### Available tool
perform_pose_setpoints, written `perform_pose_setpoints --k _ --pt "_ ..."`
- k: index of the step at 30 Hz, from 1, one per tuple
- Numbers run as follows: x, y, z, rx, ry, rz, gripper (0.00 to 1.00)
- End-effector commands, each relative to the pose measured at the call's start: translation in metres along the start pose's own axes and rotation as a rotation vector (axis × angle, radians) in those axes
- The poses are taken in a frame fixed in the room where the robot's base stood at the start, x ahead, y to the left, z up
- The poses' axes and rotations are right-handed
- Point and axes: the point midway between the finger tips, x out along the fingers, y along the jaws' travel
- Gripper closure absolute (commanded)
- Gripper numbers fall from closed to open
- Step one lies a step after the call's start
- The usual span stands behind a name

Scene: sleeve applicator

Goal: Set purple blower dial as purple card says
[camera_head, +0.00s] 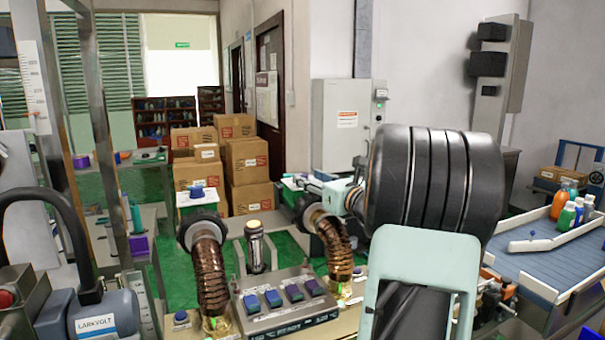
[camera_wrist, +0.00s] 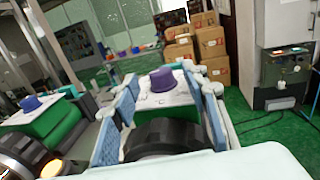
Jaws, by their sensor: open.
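The purple dial (camera_wrist: 162,80) sits upright on a white plate, centred between the fingers of my gripper (camera_wrist: 168,92) in the wrist view. The fingers have blue pads and stand apart on both sides of the plate, with the dial beyond my palm; whether they touch the plate is unclear. In the head view my gripper (camera_head: 316,186) reaches left above the right brown hose, and the dial there is mostly hidden. A purple flat piece (camera_head: 138,243) lies at the left; I cannot tell if it is the purple card, and no writing is readable.
A second, bluer dial (camera_head: 197,192) tops the left unit and also shows in the wrist view (camera_wrist: 31,102). Two ribbed hoses (camera_head: 212,270) flank a sloped console (camera_head: 283,322) with several coloured blocks. Stacked boxes (camera_head: 248,160) stand behind. A conveyor (camera_head: 550,262) with bottles is at right.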

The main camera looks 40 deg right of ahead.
Motion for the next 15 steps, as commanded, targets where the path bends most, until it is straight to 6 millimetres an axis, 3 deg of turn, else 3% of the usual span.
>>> perform_pose_setpoints --k 6,15 --pt "0.032 0.000 0.000 0.000 0.000 0.001 0.59" --pt "0.042 0.000 0.000 -0.001 0.001 -0.001 0.59"
